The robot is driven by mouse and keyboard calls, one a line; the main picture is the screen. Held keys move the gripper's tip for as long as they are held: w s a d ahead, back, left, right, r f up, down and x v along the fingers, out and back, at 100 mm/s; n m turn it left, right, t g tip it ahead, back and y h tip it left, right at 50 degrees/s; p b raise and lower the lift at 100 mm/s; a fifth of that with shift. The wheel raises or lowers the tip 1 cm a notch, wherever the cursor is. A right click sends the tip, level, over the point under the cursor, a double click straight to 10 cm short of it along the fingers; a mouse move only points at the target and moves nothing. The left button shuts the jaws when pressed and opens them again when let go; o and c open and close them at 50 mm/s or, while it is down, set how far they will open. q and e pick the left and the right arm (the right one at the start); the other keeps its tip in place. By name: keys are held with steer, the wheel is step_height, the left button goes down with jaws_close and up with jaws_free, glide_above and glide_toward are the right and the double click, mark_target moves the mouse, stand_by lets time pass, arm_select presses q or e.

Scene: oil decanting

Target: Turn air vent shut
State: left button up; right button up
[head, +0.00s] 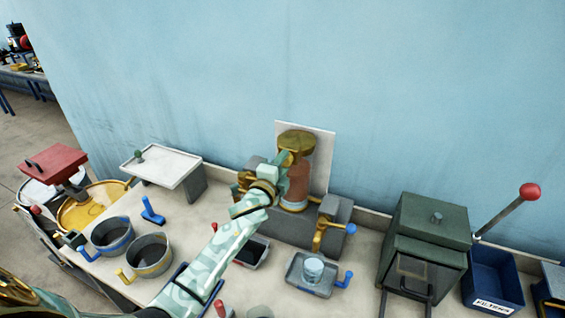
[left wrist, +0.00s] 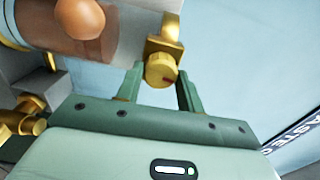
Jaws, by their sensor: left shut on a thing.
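My right gripper is not in view.
The vessel stands on a grey block against a white back plate (head: 323,152). Brass taps (head: 325,225) are at the block's front.

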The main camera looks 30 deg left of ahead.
arm_select(q)
steer(key=shift+n, duration=0.9)
steer(key=o, duration=1)
steer(key=s, duration=1)
steer(key=s+d+b, duration=0.1)
steer(key=s, duration=0.5)
steer(key=shift+s, duration=0.1)
steer(key=shift+f, duration=0.1)
